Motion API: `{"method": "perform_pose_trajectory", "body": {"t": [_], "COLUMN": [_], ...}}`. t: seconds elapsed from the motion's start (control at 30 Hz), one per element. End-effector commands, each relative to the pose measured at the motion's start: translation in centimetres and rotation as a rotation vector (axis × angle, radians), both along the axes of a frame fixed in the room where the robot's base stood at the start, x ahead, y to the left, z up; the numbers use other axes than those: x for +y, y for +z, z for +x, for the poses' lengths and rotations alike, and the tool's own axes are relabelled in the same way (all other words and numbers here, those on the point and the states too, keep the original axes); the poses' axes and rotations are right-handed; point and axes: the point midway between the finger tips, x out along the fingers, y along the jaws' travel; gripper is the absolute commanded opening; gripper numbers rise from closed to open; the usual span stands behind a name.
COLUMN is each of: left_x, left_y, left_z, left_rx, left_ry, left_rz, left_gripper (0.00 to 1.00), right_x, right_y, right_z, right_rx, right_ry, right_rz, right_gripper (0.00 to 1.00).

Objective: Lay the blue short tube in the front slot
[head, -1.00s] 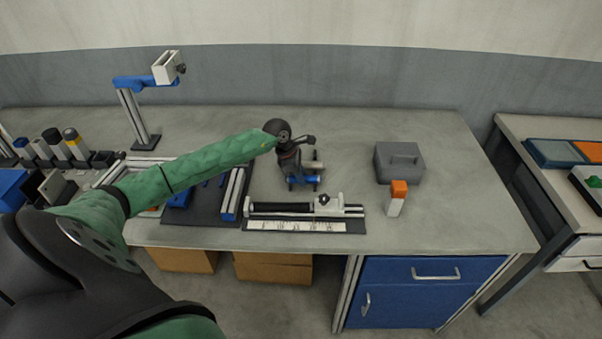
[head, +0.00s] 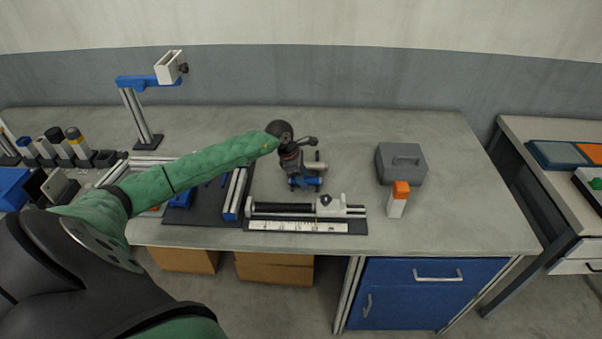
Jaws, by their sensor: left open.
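The blue short tube (head: 313,181) lies on the grey table, behind the ruler fixture. My left gripper (head: 305,184) points down at it, with its dark fingers open around or just beside the tube; which of the two I cannot tell. A pale short tube (head: 316,166) lies just behind the blue one, close to the gripper. A dark tray (head: 208,209) with pale rails stands left of the gripper, partly hidden by my left arm. I cannot make out which place is the front slot. My right gripper is out of view.
A fixture with a black rod and a ruler (head: 297,227) lies in front of the gripper. An orange-capped white block (head: 397,207) and a grey case (head: 401,163) stand to the right. A post with a blue arm (head: 140,120) rises at back left. The table behind the gripper is clear.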

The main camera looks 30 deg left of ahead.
Motion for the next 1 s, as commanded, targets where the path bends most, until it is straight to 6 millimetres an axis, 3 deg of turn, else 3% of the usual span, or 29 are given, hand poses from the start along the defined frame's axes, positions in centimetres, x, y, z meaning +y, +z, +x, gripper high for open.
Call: {"method": "perform_pose_trajectory", "body": {"t": [0.33, 0.43, 1.0], "left_x": [0.5, 0.8, 3.4], "left_y": [1.1, 1.9, 9.6], "left_z": [-0.2, -0.4, -2.0], "left_rx": [-0.001, 0.000, -0.001], "left_ry": [0.001, 0.000, 0.000], "left_rz": [0.002, 0.001, 0.002], "left_gripper": [0.48, 0.48, 0.48], "right_x": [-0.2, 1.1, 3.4], "right_y": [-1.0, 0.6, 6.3], "right_z": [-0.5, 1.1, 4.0], "right_rx": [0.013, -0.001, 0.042], "right_ry": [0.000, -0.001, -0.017], "right_rz": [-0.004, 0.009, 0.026], "right_gripper": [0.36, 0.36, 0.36]}}
